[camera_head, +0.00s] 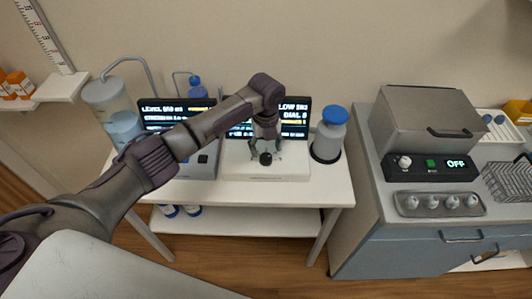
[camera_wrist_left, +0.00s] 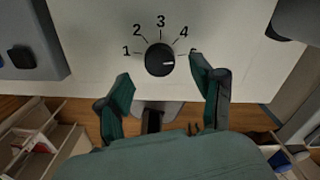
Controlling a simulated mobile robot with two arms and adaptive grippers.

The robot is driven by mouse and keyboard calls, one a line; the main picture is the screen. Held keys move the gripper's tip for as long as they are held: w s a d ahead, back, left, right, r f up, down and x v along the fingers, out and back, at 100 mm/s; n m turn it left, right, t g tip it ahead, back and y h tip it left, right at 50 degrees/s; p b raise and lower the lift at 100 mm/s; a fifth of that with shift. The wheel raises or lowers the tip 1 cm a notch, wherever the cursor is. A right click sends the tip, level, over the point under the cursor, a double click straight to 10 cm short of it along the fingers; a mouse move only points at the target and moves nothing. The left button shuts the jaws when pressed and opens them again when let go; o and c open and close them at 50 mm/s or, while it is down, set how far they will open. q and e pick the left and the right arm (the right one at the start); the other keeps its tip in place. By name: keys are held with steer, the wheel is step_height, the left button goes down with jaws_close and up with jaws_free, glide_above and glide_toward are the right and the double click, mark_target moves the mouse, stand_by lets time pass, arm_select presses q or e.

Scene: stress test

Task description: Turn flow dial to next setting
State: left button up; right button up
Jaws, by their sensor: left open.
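The flow dial (camera_wrist_left: 158,58) is a round black knob on a pale panel (camera_wrist_left: 95,35) in the left wrist view. Numbers 1, 2, 3 and 4 arc around it, and a further mark at its right is mostly hidden by a finger. The white pointer line on the knob points right, toward that hidden mark. My left gripper (camera_wrist_left: 162,92) is open, its green fingers apart on either side and below the knob in the picture. I cannot tell whether they touch it. In the head view the dial (camera_head: 265,158) shows below my left gripper (camera_head: 265,148). My right gripper is not in view.
Behind the dial stands a screen (camera_head: 294,118) with partly covered text. A blue-capped bottle (camera_head: 331,133) stands right of the panel, and a grey box with a dark knob (camera_head: 202,159) stands left. A counter (camera_head: 350,190) with a metal appliance is further right.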

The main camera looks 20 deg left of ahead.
mark_target(266, 157)
arm_select(q)
step_height(266, 157, up, 8)
steer(key=shift+r, duration=0.2)
stand_by(0.4)
